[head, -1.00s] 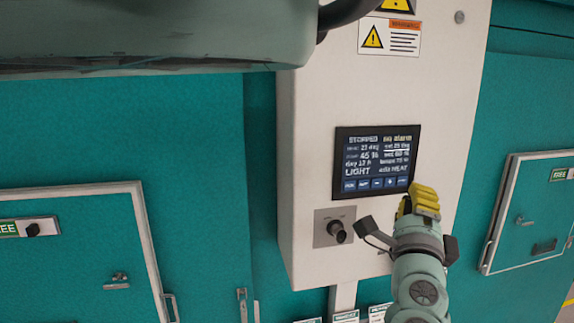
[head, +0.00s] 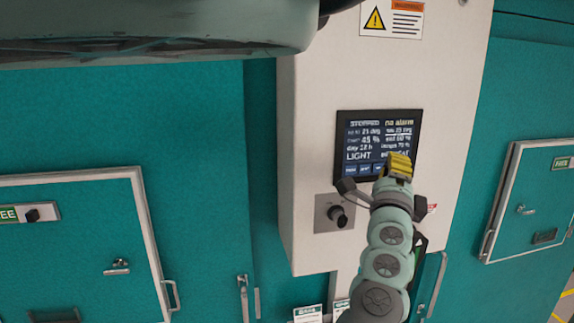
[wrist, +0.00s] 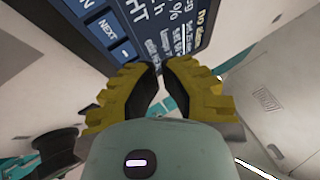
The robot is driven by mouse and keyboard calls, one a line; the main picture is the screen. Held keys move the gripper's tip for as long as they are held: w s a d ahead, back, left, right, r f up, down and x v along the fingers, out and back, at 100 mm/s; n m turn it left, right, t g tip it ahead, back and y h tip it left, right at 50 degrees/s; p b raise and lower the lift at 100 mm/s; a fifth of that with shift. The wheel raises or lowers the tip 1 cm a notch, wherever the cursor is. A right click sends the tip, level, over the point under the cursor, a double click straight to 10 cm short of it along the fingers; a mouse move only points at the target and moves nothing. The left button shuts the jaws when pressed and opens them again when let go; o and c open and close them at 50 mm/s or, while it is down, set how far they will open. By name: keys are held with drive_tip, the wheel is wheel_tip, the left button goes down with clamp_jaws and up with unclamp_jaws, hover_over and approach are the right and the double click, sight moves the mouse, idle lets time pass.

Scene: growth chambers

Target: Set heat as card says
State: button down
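The control screen (head: 362,133) is a dark panel on the white cabinet. Its top line reads "STOPPED" and "no alarm"; "LIGHT" shows lower down, and the small figures are blurred. My gripper (head: 400,158), with yellow fingers, is at the lower right of the screen and hides part of its lower rows. In the wrist view the gripper (wrist: 157,72) has its fingertips together with nothing between them, and the screen (wrist: 165,28) lies beyond them. A "NEXT" button (wrist: 108,29) and a minus button (wrist: 124,52) show there. Contact with the screen cannot be told.
A black knob (head: 338,217) on a metal plate is below the screen. Small white cards (head: 308,313) stand at the bottom edge, too small to read. Teal chamber doors (head: 75,250) with handles flank the cabinet. A dark-edged teal shape (head: 150,30) covers the upper left.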

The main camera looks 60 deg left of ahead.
drive_tip(key=shift+a, duration=0.15)
idle(1.2)
drive_tip(key=shift+w+a+b, duration=0.15)
drive_tip(key=shift+a+b, duration=0.1)
drive_tip(key=shift+b, duration=0.05)
drive_tip(key=shift+w+a, duration=0.1)
drive_tip(key=shift+a, duration=0.15)
idle(0.5)
idle(0.4)
drive_tip(key=shift+s+d, duration=0.3)
drive_tip(key=shift+d, duration=0.35)
drive_tip(key=shift+s, duration=0.1)
drive_tip(key=d, duration=0.1)
drive_tip(key=s+d, duration=0.1)
drive_tip(key=d, duration=0.2)
drive_tip(key=shift+s+d, duration=0.25)
drive_tip(key=shift+s, duration=0.15)
